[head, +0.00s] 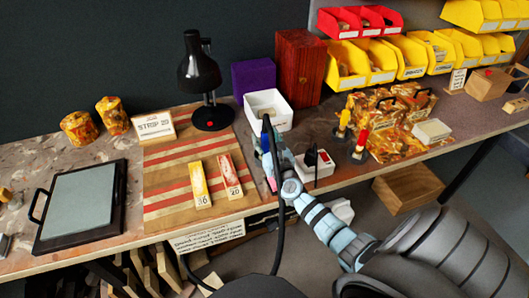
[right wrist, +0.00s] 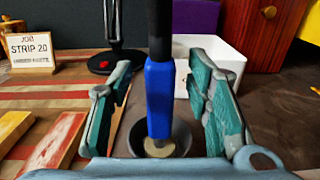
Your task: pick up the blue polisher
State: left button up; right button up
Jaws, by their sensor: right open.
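The blue polisher (right wrist: 160,98) stands upright in a dark round stand (right wrist: 165,143) in the right wrist view, with a black shaft rising above its blue part. My right gripper (right wrist: 163,95) is open, with one finger on each side of the blue part and a visible gap on both sides. In the head view the polisher shows as a small blue piece (head: 265,141), mostly hidden by my right gripper (head: 268,150). My left gripper is not in view.
A white open box (head: 269,107) stands just behind the polisher. A black lamp (head: 212,117) is to its left. A white tray with a red switch (head: 316,168), and yellow-handled (head: 342,122) and red-handled (head: 360,143) tools on stands, are to the right. Strips 36 and 20 lie left.

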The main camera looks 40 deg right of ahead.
jog(key=shift+w+d, duration=0.15)
jog(key=shift+w, duration=0.4)
grip_shut()
jog(key=shift+r, duration=0.1)
notch_tip(320, 180, up, 28)
jog(key=p, duration=1.7)
